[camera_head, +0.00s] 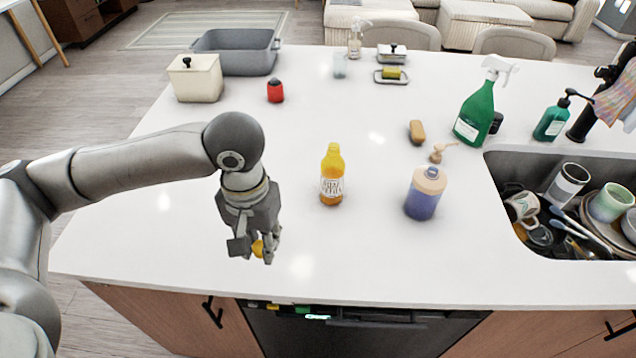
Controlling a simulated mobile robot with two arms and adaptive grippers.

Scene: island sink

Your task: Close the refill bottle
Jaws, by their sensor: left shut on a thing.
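A yellow-orange bottle with a white label (332,184) stands upright near the middle of the counter. Its top is yellow, and the picture is too small to tell whether a cap is on it. My left gripper (258,250) is left of and nearer than this bottle, apart from it. It points down and is shut on a small yellow-orange piece (257,248) that looks like a cap, partly hidden by the fingers. My right gripper is out of view.
A purple bottle with a peach top (423,195) stands to the right. A peach pump head (440,152) shows just behind it. A brown sponge-like piece (416,132) and green spray bottle (475,114) are farther back. The filled sink (505,170) is right. The counter's front left is clear.

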